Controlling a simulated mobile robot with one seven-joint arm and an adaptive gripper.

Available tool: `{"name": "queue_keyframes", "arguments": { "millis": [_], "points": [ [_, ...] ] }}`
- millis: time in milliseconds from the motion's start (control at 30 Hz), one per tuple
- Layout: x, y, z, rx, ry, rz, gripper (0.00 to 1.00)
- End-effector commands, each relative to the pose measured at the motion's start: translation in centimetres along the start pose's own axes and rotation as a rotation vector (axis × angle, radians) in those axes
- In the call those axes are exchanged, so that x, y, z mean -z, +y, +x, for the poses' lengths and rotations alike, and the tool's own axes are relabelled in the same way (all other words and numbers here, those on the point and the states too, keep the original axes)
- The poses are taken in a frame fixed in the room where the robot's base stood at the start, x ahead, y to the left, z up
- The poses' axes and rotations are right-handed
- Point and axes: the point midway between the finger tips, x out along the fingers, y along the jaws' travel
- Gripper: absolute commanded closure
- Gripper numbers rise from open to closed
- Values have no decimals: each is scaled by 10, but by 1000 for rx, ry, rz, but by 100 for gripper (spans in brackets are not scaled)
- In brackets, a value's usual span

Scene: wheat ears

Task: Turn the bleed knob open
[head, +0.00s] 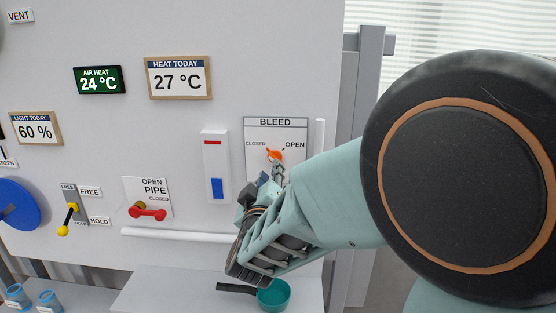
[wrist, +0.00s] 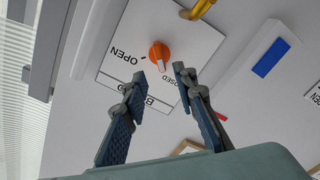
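The orange bleed knob (head: 274,155) sits on the white BLEED plate (head: 290,128), between the printed words CLOSED at its left and OPEN at its upper right. In the wrist view the plate appears turned over, and the knob (wrist: 159,54) has a pale pointer end aimed toward the partly hidden CLOSED word. My gripper (head: 276,172) is just in front of the knob, partly covering its lower side in the head view. In the wrist view my gripper (wrist: 160,73) is open, its fingertips apart on either side of the space before the knob. No contact is visible.
A white panel with a blue slider (head: 217,188) is left of the plate. A red pipe lever (head: 148,212) and a yellow-handled lever (head: 68,220) are farther left. A white rail (head: 175,235) runs below. A teal pan (head: 272,294) lies on the shelf beneath my gripper.

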Motion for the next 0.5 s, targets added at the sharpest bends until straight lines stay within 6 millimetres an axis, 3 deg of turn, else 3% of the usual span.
{"name": "queue_keyframes", "arguments": {
  "millis": [300,500],
  "points": [
    [0,2,55,0,-3,2,74],
    [0,0,72,1,-2,2,74]
  ]
}}
